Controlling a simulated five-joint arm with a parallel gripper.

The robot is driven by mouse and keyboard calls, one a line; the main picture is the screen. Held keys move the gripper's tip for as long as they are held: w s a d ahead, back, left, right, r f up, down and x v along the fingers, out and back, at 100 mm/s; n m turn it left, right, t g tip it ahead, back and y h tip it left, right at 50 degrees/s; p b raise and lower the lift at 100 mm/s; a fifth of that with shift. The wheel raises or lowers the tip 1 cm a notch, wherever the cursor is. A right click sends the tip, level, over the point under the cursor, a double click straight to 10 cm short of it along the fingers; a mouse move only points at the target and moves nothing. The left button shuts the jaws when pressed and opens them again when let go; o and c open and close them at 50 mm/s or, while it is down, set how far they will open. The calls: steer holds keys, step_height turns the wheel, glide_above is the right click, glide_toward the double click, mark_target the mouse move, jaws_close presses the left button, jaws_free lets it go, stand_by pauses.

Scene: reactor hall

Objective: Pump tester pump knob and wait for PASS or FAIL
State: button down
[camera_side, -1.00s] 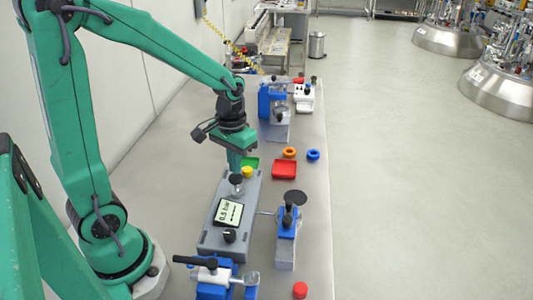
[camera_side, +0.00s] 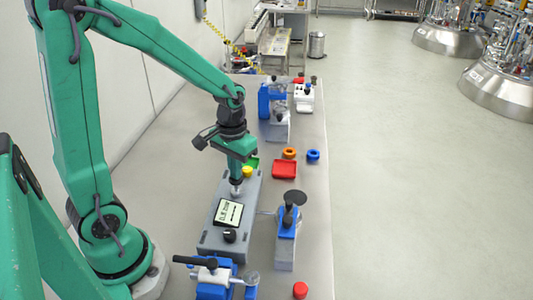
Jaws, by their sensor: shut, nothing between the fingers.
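The tester is a grey box (camera_side: 213,243) on the bench, with a tilted display (camera_side: 229,212). The display shows dark text that is too small for me to read with certainty. A black knob (camera_side: 229,235) sits near its front end. The pump knob is at the far end of the box, on a light stem (camera_side: 236,190); its top is hidden under my gripper. My gripper (camera_side: 237,180) points down and is shut, directly over the pump knob and seemingly touching it.
A yellow cap (camera_side: 247,172) is close beside my gripper, with a green tray (camera_side: 253,163) behind. A red tray (camera_side: 284,169), orange ring (camera_side: 289,153) and blue ring (camera_side: 313,155) lie further right. Blue clamp devices stand at right (camera_side: 287,223) and front (camera_side: 212,275).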

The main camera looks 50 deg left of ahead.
steer(key=shift+f, duration=1.3)
steer(key=shift+r, duration=2.25)
steer(key=shift+f, duration=2.15)
steer(key=shift+r, duration=2.15)
